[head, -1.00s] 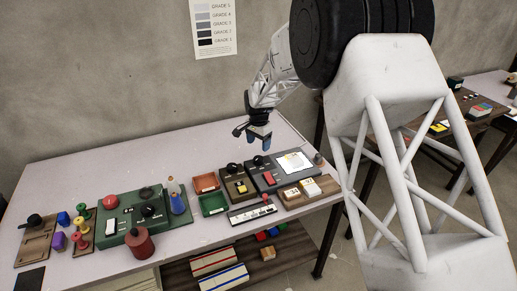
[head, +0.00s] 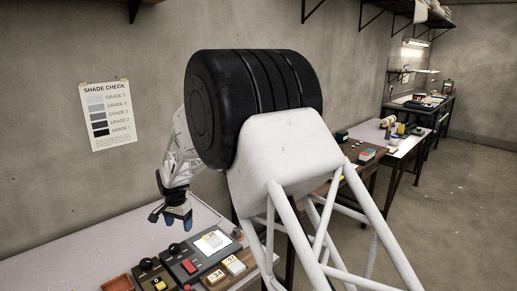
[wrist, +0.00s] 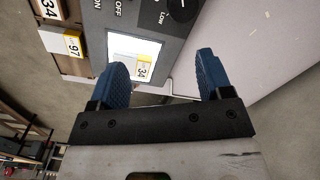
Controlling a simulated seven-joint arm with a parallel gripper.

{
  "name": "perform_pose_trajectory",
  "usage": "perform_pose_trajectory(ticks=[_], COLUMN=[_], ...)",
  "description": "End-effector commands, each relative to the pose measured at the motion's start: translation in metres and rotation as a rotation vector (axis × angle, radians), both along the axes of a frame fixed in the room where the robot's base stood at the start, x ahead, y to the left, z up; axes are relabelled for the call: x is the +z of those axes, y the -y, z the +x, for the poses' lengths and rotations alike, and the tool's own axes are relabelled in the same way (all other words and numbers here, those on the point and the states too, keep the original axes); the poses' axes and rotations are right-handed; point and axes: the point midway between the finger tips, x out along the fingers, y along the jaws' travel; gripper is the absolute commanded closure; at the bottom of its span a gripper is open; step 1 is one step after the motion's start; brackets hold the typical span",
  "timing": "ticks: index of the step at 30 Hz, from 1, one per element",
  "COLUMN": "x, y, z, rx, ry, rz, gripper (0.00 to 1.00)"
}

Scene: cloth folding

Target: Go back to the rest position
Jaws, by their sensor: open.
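My gripper (head: 178,222) hangs above the right part of the near table (head: 85,245), its fingers pointing down. In the wrist view its two blue fingers (wrist: 160,84) are spread apart with nothing between them. A dark grey device (head: 215,256) with a white lit plate lies on the table below and to the right of the gripper in the head view. No cloth can be made out in these frames.
A wooden tray with numbered tags (head: 234,266) sits at the table's right end. A shade check poster (head: 108,115) hangs on the wall. More tables (head: 395,140) stand further back on the right. Open floor (head: 430,220) lies to the right.

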Motion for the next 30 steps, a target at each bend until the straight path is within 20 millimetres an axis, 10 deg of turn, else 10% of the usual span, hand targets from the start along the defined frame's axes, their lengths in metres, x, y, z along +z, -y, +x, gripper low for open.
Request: perform_pose_trajectory(ticks=[30], x=[0.178], y=[0.267], z=[-0.122], rx=[0.12], ry=[0.091], rz=[0.018], gripper=[0.27])
